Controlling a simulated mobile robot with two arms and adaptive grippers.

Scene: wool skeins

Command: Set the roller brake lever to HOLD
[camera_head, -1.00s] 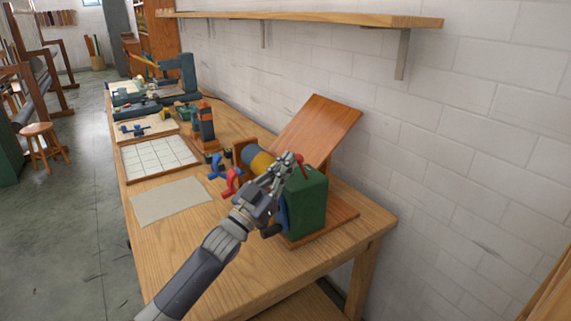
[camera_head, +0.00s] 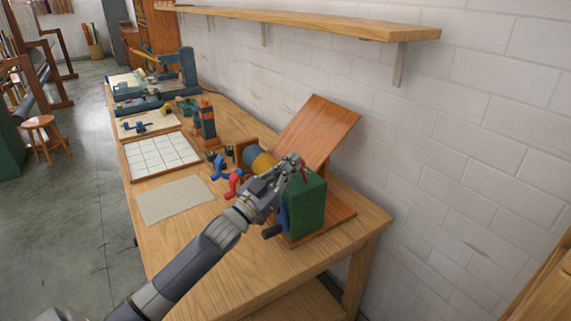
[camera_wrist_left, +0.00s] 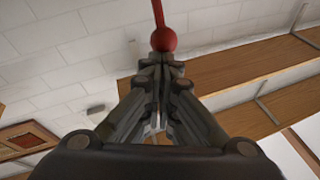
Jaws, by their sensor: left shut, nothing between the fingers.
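The roller brake lever (camera_head: 304,173) is a thin red lever on top of the green housing (camera_head: 309,205). Its round red knob (camera_wrist_left: 164,40) shows in the left wrist view just beyond my fingertips, with a red rod running up from it. My left gripper (camera_head: 292,161) is shut and empty, its fingertips at the upper end of the lever. Whether they touch the knob I cannot tell. In the head view the fingers partly cover the lever's top. No HOLD marking is legible. My right gripper is not in view.
The yellow and grey roller (camera_head: 261,161) and a sloping wooden board (camera_head: 314,133) stand beside the housing. A beige mat (camera_head: 174,199) lies on the bench. A wall shelf (camera_head: 310,22) hangs above.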

